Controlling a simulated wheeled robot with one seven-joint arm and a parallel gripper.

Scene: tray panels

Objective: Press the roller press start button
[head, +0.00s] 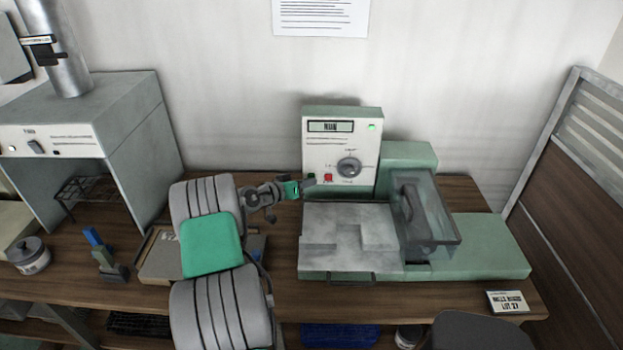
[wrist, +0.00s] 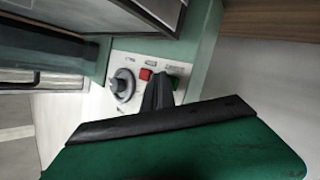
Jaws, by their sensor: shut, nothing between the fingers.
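The roller press is a green-grey machine with a white upright control panel (head: 340,142) at its back. The panel carries a grey knob (head: 348,167), a red button (head: 328,177) and a green button (head: 311,176). In the wrist view the knob (wrist: 123,83), red button (wrist: 145,74) and green button (wrist: 173,82) sit in a row. My gripper (head: 309,182) is shut and empty, its fingertips at the panel's lower left by the green button. In the wrist view the fingers (wrist: 160,92) partly cover the green button. I cannot tell whether they touch it.
A clear guard box (head: 425,215) stands right of the press's grey plate (head: 345,238). A hood cabinet (head: 85,130) stands at the left, with a jar (head: 28,256) before it. A label card (head: 507,301) lies at the front right. Bare wood shows in front of the press.

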